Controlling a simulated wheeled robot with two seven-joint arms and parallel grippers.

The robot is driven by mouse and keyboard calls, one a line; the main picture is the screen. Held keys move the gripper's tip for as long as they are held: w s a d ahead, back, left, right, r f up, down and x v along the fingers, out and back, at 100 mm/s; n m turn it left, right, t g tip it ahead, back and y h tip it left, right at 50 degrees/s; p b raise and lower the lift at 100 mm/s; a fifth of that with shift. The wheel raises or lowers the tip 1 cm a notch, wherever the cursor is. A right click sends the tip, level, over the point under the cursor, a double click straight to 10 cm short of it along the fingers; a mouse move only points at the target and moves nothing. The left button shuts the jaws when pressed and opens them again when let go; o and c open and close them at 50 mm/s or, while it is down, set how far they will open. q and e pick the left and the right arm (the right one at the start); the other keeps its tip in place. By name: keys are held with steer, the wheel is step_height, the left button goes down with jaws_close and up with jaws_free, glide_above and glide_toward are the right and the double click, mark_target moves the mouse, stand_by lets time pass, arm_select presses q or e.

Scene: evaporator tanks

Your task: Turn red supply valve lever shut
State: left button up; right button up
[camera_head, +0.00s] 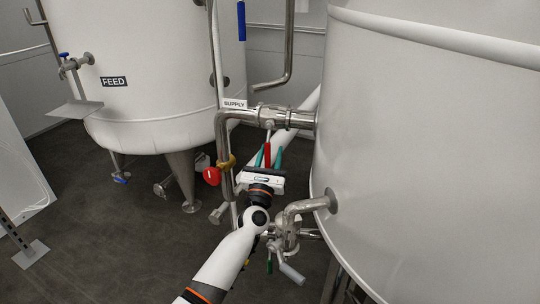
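The SUPPLY label (234,104) sits by a horizontal steel pipe with a valve (270,120) that runs into the big white tank at right. The red lever (267,153) hangs down from this valve, across the line of the pipe. My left gripper (268,157) reaches up from below, with its teal fingers on either side of the red lever. The fingers look apart, with a small gap beside the lever; contact cannot be made out. The lever's lower end is close to the gripper's body. My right gripper is not in view.
A red round knob (212,176) on a yellow fitting is left of my gripper. A lower pipe with a valve and green handle (269,267) is below right. The FEED tank (150,110) stands at left, the big tank (430,150) close at right.

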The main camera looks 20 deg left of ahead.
arm_select(q)
steer(key=v, duration=1.2)
stand_by(0.3)
steer(key=shift+f, duration=0.1)
